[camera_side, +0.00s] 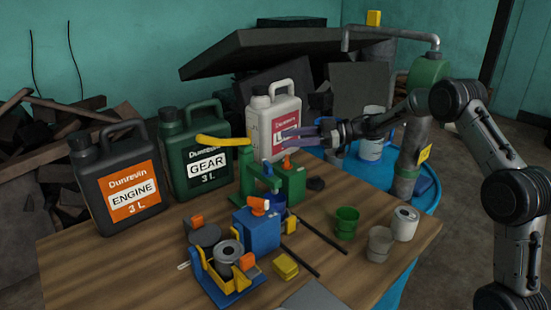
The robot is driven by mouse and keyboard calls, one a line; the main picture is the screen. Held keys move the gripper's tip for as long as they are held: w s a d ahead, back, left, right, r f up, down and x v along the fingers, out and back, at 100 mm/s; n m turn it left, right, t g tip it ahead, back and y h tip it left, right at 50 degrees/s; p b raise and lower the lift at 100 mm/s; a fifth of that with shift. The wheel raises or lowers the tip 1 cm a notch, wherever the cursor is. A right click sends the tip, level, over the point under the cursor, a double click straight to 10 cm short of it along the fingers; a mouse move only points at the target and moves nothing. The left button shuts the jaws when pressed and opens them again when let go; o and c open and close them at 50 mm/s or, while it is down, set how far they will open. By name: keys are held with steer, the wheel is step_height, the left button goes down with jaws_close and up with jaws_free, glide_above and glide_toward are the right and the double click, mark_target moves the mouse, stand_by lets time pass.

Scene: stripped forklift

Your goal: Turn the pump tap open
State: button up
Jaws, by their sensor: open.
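A small green pump (263,182) with a long yellow lever (224,141) stands near the middle of the wooden table. An orange tap-like piece (287,162) sits on the green block beside it. Another orange piece (258,206) sits on top of a blue block (257,231) nearer the front. I cannot tell for sure which of these is the pump tap. My gripper (288,138) is open, its fingers pointing left. It shows in front of the white jug, above the green block and right of the yellow lever. I see nothing between its fingers.
Black (119,202), green (197,155) and white (277,111) jugs stand along the back. A blue and yellow stand (224,284), yellow block (286,266), dark rods, green cup (346,222) and cans (404,223) occupy the front. A blue drum (428,200) stands at right.

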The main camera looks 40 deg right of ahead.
steer(key=w+d+r+m+t+h, duration=0.1)
steer(key=w+r+m+t+h, duration=0.4)
steer(key=w+r+h, duration=0.4)
step_height(320, 180, up, 4)
steer(key=f+m+g+h, duration=0.1)
steer(key=m+g+h, duration=0.4)
steer(key=m+g, duration=0.55)
glide_above(267, 163)
steer(key=s+a, duration=0.2)
steer(key=s, duration=0.4)
steer(key=shift+g, duration=0.45)
steer(key=x, duration=1.3)
steer(key=shift+w+d+r, duration=0.15)
steer(key=shift+w+d, duration=0.15)
steer(key=shift+w, duration=0.05)
jaws_close()
